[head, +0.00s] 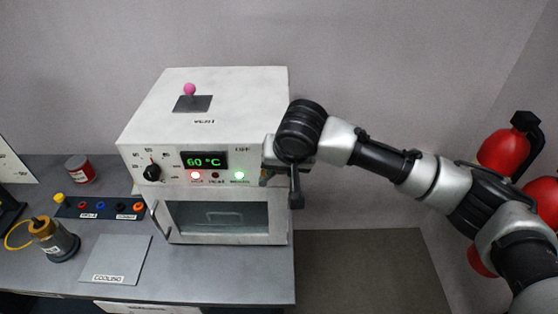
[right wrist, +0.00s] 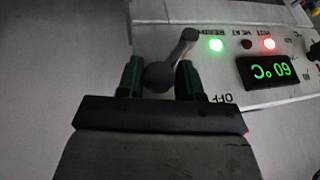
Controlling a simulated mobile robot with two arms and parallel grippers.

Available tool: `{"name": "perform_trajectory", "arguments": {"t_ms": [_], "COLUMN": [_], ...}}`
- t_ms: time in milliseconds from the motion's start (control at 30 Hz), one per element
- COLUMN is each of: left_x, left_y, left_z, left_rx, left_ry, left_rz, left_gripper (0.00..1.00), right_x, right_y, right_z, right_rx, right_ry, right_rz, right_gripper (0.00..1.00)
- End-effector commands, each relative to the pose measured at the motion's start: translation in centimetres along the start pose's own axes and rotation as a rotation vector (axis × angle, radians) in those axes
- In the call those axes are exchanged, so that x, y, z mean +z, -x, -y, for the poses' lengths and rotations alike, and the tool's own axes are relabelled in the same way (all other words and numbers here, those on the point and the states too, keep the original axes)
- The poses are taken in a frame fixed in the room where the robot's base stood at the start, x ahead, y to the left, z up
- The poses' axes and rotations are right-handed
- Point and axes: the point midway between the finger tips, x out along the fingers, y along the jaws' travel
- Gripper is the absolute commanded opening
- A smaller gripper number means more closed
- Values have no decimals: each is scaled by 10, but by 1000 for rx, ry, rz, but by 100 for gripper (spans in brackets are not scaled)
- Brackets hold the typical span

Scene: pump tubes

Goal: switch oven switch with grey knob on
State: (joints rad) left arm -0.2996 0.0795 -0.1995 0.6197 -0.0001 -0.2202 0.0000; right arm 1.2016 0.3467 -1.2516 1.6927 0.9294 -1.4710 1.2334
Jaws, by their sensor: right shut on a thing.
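The oven (head: 205,115) is a white box with a glass door (head: 228,221). Its switch (right wrist: 188,44) is a dark grey lever with a round grey knob (right wrist: 158,77), seen in the right wrist view beside an OFF label (right wrist: 231,98). My right gripper (right wrist: 158,78) has its green fingers on either side of that knob and is shut on it. In the head view my right gripper (head: 278,178) is at the right end of the oven's front panel and hides most of the switch. The display (head: 204,161) reads 60 °C. My left gripper is not in view.
A red light (head: 195,175) and a green light (head: 239,175) glow on the panel. A pink-knobbed lever (head: 190,90) stands on the oven top. Bottle (head: 53,240), red-lidded jar (head: 79,169) and cooling plate (head: 116,259) are left. Red extinguishers (head: 503,153) hang at right.

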Motion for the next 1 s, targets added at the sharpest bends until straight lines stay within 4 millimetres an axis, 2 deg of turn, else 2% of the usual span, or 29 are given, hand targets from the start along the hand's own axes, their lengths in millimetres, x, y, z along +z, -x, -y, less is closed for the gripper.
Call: {"name": "perform_trajectory", "arguments": {"t_ms": [33,367,400,533,833,1000], "left_x": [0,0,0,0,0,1], "left_y": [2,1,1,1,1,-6], "left_z": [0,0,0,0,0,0], "left_rx": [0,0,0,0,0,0], "left_ry": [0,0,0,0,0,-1], "left_rz": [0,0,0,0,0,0], "left_gripper": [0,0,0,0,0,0], "right_x": [5,6,6,6,3,3], "right_y": [-6,-8,-8,-8,-2,18], "right_z": [-5,-7,-7,-6,-4,-5], "right_rx": [4,-3,-3,-5,-13,-15], "right_ry": [-6,-9,-9,-9,-9,-8], "right_rz": [17,16,16,15,7,4], "right_gripper": [0,0,39,59,59,59]}}
